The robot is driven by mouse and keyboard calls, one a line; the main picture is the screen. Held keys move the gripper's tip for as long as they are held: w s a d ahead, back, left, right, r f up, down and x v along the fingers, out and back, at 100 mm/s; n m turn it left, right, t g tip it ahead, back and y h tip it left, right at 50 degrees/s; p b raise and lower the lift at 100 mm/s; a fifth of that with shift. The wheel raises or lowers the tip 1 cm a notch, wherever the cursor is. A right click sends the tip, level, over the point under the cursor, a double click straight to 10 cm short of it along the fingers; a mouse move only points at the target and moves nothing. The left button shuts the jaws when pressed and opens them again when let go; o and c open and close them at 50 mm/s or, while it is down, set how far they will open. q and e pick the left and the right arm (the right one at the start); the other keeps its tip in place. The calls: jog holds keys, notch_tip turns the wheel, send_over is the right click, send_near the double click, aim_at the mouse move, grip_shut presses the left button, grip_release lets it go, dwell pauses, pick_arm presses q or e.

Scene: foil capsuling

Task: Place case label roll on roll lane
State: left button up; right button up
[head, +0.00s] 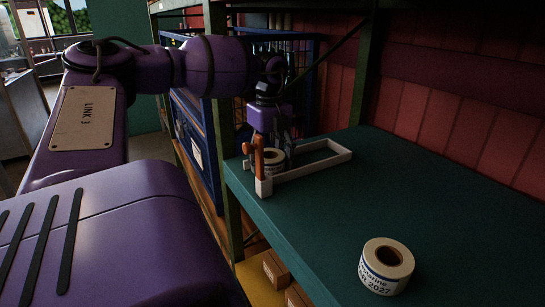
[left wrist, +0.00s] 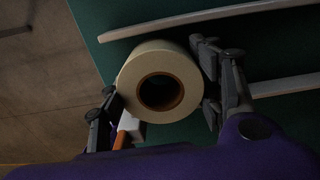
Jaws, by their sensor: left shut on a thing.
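My left gripper (head: 271,148) points down at the near left end of the white roll lane (head: 318,168). It is shut on a cream label roll (head: 273,155), which shows partly behind the orange post (head: 259,158) of the lane. In the left wrist view the roll (left wrist: 139,73) has a brown core, with one finger on each side of it. The roll lies between the two lane rails (left wrist: 190,18) there. I cannot tell whether it touches the surface below. My right gripper is not in view.
A second white roll (head: 387,266) with dark print stands at the front of the green table (head: 420,205). The table between it and the lane is clear. A green shelf post (head: 362,70) rises behind the lane, and a blue cage (head: 195,150) stands at the left.

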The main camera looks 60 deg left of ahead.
pick_arm(q)
jog(key=shift+w+f, duration=0.1)
jog(key=shift+f, duration=0.25)
jog(key=shift+a+f, duration=0.1)
jog(key=shift+a, duration=0.05)
jog(key=shift+f, duration=0.1)
jog(key=o, duration=1.1)
jog(key=shift+f, duration=0.1)
jog(key=shift+o, duration=0.9)
notch_tip(320, 180, up, 8)
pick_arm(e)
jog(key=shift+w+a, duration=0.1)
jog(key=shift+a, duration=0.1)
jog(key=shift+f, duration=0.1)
